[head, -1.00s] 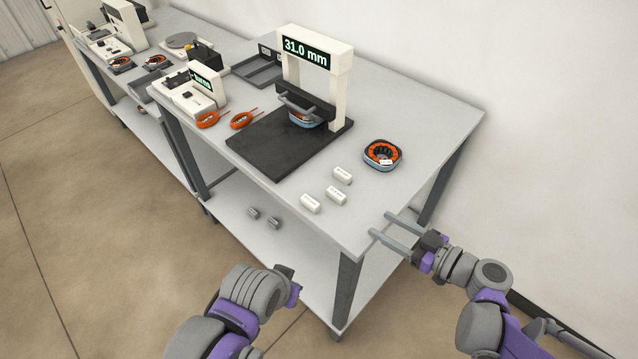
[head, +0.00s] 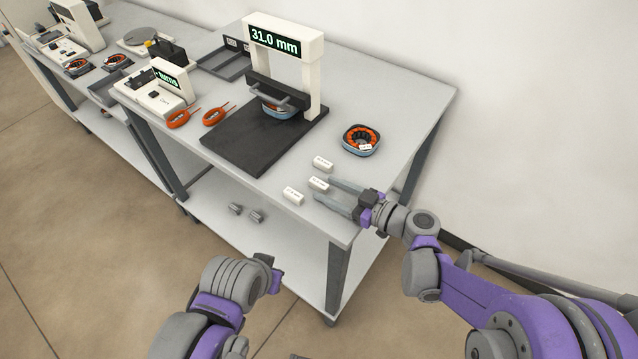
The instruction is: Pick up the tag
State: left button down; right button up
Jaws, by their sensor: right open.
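Three small white tags lie near the table's front right corner: a back tag (head: 323,163), a middle tag (head: 318,183) and a front left tag (head: 293,196). Each has small print that I cannot read. My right gripper (head: 324,188) is open, its two grey fingers pointing left over the table corner. Its fingertips are close to the right end of the middle tag; I cannot tell whether they touch it. Nothing is seen held between them. My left gripper (head: 271,272) is low in front of the table, its fingers hidden.
An orange-wound ring (head: 361,140) with a white label sits behind the tags. A white gauge frame (head: 285,45) reading 31.0 mm stands on a black plate (head: 250,150) with another ring under it. Two orange coils (head: 214,116) lie near a white counter (head: 155,90).

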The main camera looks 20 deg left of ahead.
aim_at(319, 185)
jog(key=shift+x, duration=1.2)
grip_shut()
